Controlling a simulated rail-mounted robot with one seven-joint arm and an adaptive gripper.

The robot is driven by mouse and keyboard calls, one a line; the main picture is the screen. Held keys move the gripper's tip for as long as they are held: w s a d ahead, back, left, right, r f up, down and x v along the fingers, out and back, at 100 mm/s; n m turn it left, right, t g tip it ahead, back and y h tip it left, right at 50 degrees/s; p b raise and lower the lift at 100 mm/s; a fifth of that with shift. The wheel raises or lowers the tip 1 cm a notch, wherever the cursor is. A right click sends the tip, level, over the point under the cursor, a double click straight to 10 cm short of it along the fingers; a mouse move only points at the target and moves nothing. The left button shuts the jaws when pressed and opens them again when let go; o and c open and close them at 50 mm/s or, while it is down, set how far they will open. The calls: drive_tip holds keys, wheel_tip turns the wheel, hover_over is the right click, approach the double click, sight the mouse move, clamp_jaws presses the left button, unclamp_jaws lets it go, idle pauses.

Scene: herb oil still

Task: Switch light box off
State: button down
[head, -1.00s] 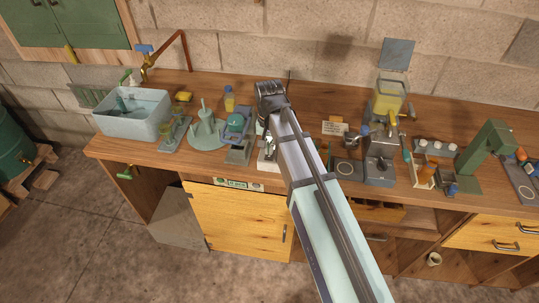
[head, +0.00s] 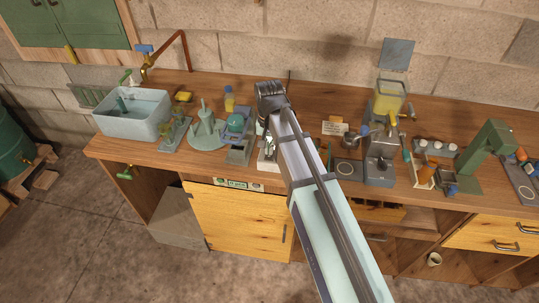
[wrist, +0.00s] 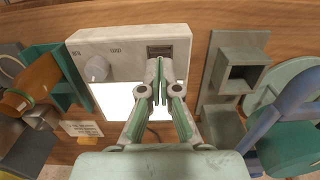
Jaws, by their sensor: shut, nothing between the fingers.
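The light box (wrist: 130,45) is a pale grey housing in the wrist view, with a round knob (wrist: 97,68) on its left and a dark rocker switch (wrist: 160,51) on its right. Its panel (wrist: 112,100) shows bright white, as if lit. Contact with the switch cannot be made out. In the head view my arm and gripper (head: 270,92) cover most of the light box, and only a pale edge (head: 268,166) shows.
A grey-green device with a square socket (wrist: 243,73) stands close to the right in the wrist view. A brown bottle (wrist: 38,78) in a green holder and a small label card (wrist: 80,129) are on the left. The bench is crowded on both sides.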

drive_tip(key=shift+f+b, duration=0.45)
drive_tip(key=shift+f, duration=0.75)
idle(0.6)
drive_tip(key=shift+r+p, duration=2.55)
drive_tip(key=shift+r, duration=1)
drive_tip(key=s+d+f+g+b, duration=0.2)
drive_tip(key=s+d+f, duration=0.4)
drive_tip(key=s+f, duration=0.8)
drive_tip(key=s+d+f+n+g+b, duration=0.1)
drive_tip(key=s+d+f, duration=0.5)
drive_tip(key=s+f, duration=0.8)
drive_tip(key=s+d+f+g+b, duration=0.3)
drive_tip(key=s+d+f, duration=0.3)
drive_tip(key=s+f, duration=0.8)
wheel_tip(320, 180, down, 6)
drive_tip(key=shift+s+d+f+n+g+b, duration=0.1)
drive_tip(key=shift+s+d+n+g+b, duration=0.1)
drive_tip(key=shift+n+g+b, duration=0.3)
